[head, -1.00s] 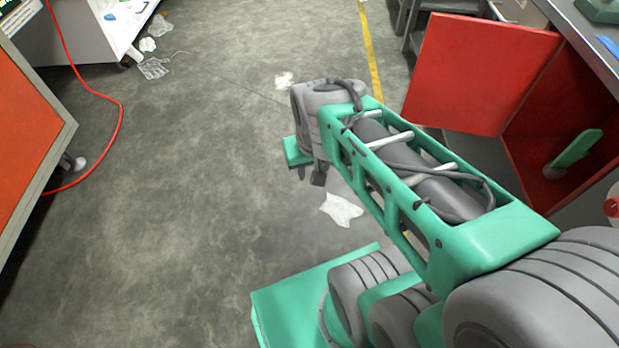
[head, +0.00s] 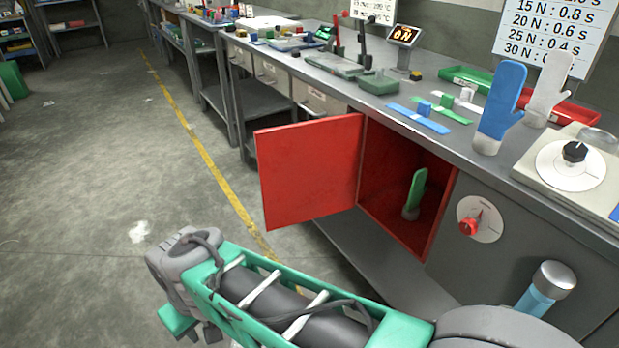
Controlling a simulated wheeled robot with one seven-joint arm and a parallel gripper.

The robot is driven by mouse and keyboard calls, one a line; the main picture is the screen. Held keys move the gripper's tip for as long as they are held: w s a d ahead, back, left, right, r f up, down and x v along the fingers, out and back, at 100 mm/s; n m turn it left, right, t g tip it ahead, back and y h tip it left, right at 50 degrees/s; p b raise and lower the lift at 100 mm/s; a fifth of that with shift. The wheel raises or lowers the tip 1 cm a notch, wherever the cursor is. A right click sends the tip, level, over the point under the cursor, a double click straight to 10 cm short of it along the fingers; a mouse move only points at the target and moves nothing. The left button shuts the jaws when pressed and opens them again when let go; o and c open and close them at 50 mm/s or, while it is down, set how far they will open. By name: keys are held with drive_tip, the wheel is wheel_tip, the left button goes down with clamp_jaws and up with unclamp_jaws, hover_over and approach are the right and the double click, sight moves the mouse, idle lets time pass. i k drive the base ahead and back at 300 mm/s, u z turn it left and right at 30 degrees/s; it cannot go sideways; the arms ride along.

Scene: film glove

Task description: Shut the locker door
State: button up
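The red locker door (head: 309,170) stands wide open, swung out to the left from the locker's left edge. The red locker (head: 440,208) is set under the bench, and a green glove-shaped piece (head: 416,192) stands upright inside it. My gripper (head: 195,330) is at the lower left, over the floor, below and to the left of the door and apart from it. Its fingers are small and partly cut off by the bottom edge of the picture, so I cannot tell whether they are open or shut.
The bench top (head: 465,143) holds a blue glove form (head: 500,108), a white glove form (head: 548,90), trays and small parts. A red knob (head: 469,225) sits right of the locker. Open floor with a yellow line (head: 215,170) lies left of the door.

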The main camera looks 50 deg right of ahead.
sight(308, 170)
drive_tip(key=i, duration=2.65)
drive_tip(key=z, duration=2.1)
drive_tip(key=i, duration=0.15)
